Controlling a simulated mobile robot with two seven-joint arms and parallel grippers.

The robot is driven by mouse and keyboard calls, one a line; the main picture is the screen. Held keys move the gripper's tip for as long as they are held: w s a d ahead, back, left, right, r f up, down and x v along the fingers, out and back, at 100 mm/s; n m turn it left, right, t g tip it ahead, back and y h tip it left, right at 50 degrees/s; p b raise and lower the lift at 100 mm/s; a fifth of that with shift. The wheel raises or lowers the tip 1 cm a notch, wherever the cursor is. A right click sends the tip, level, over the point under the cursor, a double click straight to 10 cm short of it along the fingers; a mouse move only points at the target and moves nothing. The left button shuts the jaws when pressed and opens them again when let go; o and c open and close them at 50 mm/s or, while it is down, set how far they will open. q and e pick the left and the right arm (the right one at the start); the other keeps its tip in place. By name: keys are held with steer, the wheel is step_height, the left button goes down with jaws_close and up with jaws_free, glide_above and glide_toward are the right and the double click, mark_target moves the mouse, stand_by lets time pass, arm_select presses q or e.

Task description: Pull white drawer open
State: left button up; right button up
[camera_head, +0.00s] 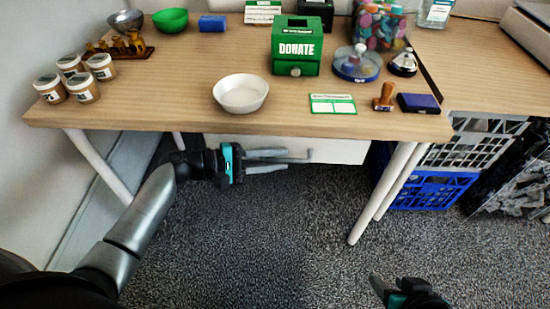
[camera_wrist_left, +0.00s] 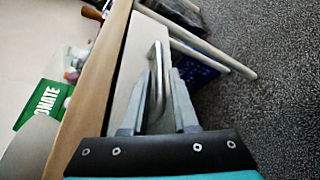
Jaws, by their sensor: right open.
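The white drawer (camera_head: 345,151) is under the wooden table's front edge, and its front also shows in the left wrist view (camera_wrist_left: 127,75). It looks closed. A grey bar handle (camera_wrist_left: 157,62) stands out from the drawer front. My left gripper (camera_head: 289,156) is at the drawer, fingers pointing right along its front. In the left wrist view its fingers (camera_wrist_left: 162,73) are apart, one on each side of the handle, with some gap visible. Whether either finger touches the handle is unclear. My right gripper (camera_head: 392,287) is open and empty above the carpet at the bottom right, partly cut off.
The table (camera_head: 180,100) holds a white bowl (camera_head: 241,93), a green donate box (camera_head: 297,46), several jars and a stamp (camera_head: 383,97). White table legs (camera_head: 385,190) and a blue crate (camera_head: 430,190) stand right of the drawer. The carpet in front is clear.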

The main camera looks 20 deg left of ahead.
arm_select(q)
jaws_close()
stand_by(1.4)
